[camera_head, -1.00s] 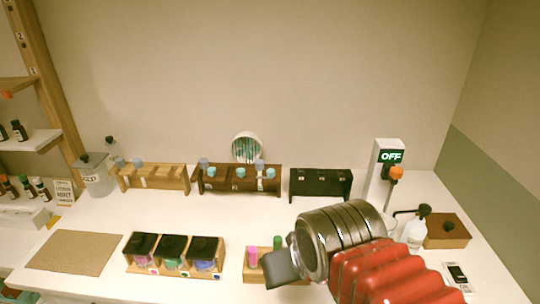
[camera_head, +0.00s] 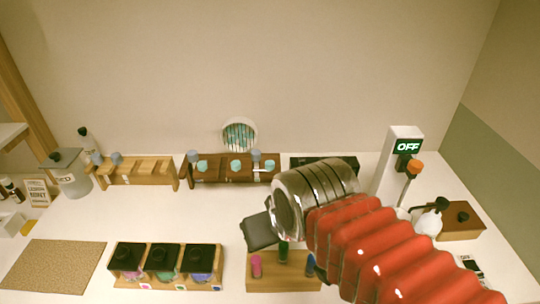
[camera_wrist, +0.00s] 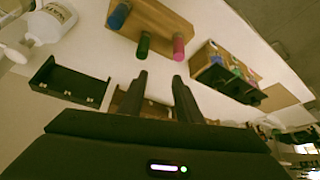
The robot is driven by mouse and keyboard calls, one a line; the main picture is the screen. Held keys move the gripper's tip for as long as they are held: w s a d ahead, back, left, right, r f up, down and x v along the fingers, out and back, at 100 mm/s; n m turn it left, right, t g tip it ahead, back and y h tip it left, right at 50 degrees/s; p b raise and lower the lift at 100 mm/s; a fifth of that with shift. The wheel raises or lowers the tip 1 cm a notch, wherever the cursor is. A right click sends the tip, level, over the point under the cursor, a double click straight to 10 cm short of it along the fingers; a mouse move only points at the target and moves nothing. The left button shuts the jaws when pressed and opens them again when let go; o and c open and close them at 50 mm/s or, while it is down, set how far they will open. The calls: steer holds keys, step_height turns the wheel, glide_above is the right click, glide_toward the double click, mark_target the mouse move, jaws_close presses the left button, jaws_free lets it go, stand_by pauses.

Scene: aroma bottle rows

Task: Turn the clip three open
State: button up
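The dark brown rack (camera_head: 215,178) stands at the back middle of the counter with several teal and blue-grey caps. A small pale bar (camera_head: 263,170), perhaps a clip, shows at its right part; I cannot tell which clip is number three or whether any is open. My gripper (camera_head: 262,230) is in front of this rack and apart from it. In the wrist view my gripper (camera_wrist: 159,77) has its two fingers apart with nothing between them. A brown rack (camera_wrist: 152,108) is partly hidden behind the fingers there.
A small wooden stand (camera_head: 285,284) with coloured vials is near my gripper. A black rack (camera_head: 303,162) is partly behind my arm. Three black-lidded jars (camera_head: 163,258) stand front left. A light wooden rack (camera_head: 140,182) is back left. The middle counter is clear.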

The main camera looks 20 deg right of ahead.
steer(key=shift+o, duration=0.4)
steer(key=shift+o, duration=0.7)
steer(key=shift+w+r, duration=0.1)
step_height(320, 180, up, 12)
steer(key=n+g, duration=0.6)
steer(key=n, duration=0.4)
glide_above(270, 162)
step_height(270, 162, down, 14)
steer(key=shift+r, duration=0.1)
steer(key=shift+c, duration=0.2)
